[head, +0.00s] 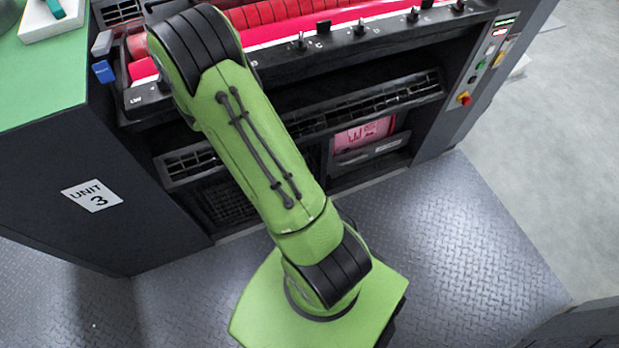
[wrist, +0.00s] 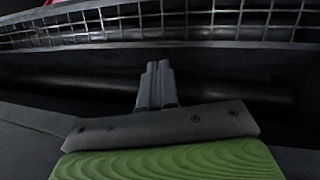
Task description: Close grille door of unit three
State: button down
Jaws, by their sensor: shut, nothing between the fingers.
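The grille door (head: 385,103) of unit three is a long dark barred panel across the unit's front, below the pink-red ink rollers; my arm hides part of it. In the wrist view, a metal grid that looks like this grille (wrist: 170,18) spans the top, with a dark frame bar beneath. My gripper (wrist: 158,68) is shut and empty, its fingertips below the grid in the picture. I cannot tell whether they touch anything. The gripper does not show in the head view. How far the door stands open is not clear. A label reading UNIT 3 (head: 92,195) is on the dark side panel.
A pink container (head: 363,134) sits in an opening below the grille. A control panel with a red knob (head: 464,98) is at the right. Small levers (head: 359,28) line the ledge above. The diamond-plate floor (head: 470,235) is clear in front.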

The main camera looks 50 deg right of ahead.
jog(key=s+d+f+h, duration=0.15)
jog(key=s+f, duration=0.25)
jog(key=f, duration=0.6)
jog(key=s+d+f+g, duration=0.1)
jog(key=s+d+f, duration=0.25)
jog(key=f, duration=0.65)
jog(key=s+d+f, duration=0.1)
jog(key=s+f, duration=0.4)
jog(key=f, duration=0.5)
jog(key=w+d+f+b, duration=0.1)
jog(key=d+f+b, duration=0.4)
jog(key=d+f, duration=0.2)
jog(key=shift+d+f+n, duration=0.2)
jog(key=shift+d+n, duration=0.2)
jog(key=shift+d, duration=0.75)
